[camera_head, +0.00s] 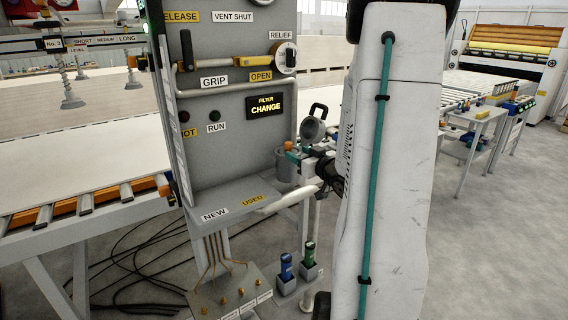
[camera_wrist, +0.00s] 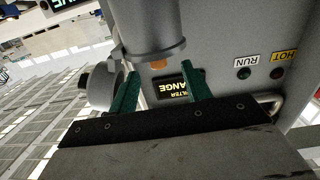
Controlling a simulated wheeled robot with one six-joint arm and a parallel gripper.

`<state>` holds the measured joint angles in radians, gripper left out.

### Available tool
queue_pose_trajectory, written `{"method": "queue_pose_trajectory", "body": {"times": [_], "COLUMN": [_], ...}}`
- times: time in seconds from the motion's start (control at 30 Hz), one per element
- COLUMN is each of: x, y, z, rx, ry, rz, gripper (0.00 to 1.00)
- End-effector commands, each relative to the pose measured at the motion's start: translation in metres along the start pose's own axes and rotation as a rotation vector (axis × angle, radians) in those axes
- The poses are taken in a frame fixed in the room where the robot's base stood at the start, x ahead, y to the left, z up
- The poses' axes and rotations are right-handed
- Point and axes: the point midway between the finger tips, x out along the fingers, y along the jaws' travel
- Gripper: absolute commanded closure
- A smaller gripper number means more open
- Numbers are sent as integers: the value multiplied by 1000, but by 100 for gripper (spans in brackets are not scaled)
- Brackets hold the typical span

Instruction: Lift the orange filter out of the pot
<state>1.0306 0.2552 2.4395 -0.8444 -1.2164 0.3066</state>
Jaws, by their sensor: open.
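The grey pot (camera_head: 285,165) is mounted at the right edge of the grey control panel. In the wrist view the picture is upside down and the pot (camera_wrist: 150,25) shows at the top. A small orange tip of the filter (camera_wrist: 155,64) shows at the pot's mouth; the rest of it is hidden inside. My gripper (camera_wrist: 160,70) is open, with one teal finger to each side of the orange tip in that view. I cannot tell if they touch it. In the head view my gripper (camera_head: 294,151) is just above the pot, partly hidden by my arm.
The round lid (camera_head: 313,130) with a black handle stands open beside the pot. The panel (camera_head: 230,120) bears levers and a "FILTER CHANGE" display (camera_head: 265,106). Below are a shelf marked NEW and USED (camera_head: 200,198), and blue (camera_head: 286,267) and green (camera_head: 309,254) bottles in holders. Cables lie on the floor.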

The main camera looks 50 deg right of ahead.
Motion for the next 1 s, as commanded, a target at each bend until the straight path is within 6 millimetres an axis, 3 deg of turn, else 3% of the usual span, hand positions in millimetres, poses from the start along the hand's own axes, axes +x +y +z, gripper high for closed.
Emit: {"method": "queue_pose_trajectory", "body": {"times": [0.17,0.7,1.0], "x": [-1,67,72], "y": [6,4,5], "z": [3,-1,-1], "rx": [23,22,22], "ry": [42,44,44], "rz": [-16,-19,-17], "gripper": [52,52,52]}}
